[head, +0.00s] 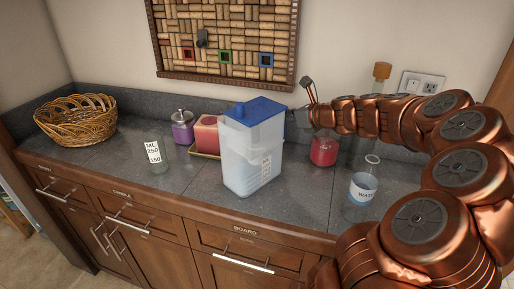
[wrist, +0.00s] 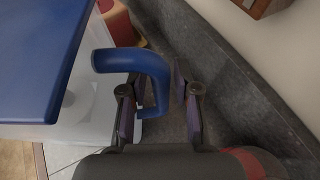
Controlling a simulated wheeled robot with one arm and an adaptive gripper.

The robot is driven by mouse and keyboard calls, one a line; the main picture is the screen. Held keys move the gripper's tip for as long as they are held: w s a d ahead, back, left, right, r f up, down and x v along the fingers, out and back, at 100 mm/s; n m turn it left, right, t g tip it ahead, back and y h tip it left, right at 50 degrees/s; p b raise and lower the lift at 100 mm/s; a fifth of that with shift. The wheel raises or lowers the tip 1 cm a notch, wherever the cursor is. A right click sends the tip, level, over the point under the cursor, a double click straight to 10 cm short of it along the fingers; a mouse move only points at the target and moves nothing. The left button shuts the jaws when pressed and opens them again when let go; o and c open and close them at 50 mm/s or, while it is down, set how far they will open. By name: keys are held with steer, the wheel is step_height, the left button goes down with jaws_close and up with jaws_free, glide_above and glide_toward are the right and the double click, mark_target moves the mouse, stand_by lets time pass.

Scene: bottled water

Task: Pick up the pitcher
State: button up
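The pitcher (head: 252,155) stands upright on the grey counter, a clear body with a blue lid. In the wrist view its blue lid (wrist: 35,55) fills the upper left, and its blue handle (wrist: 148,64) curves out to the right. My gripper (head: 303,103) is at the pitcher's right side, near lid height. In the wrist view my gripper (wrist: 158,98) is open, with the handle's downward part between its fingers. The handle is close to the left finger; I cannot tell if they touch. A gap shows before the right finger.
A water bottle (head: 362,190) and a red jar (head: 323,151) stand right of the pitcher, near my arm. A glass (head: 156,156), purple jar (head: 182,128), red candle (head: 206,133) and wicker basket (head: 77,121) are left. The wall is close behind.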

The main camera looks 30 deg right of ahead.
jaws_close()
stand_by(0.6)
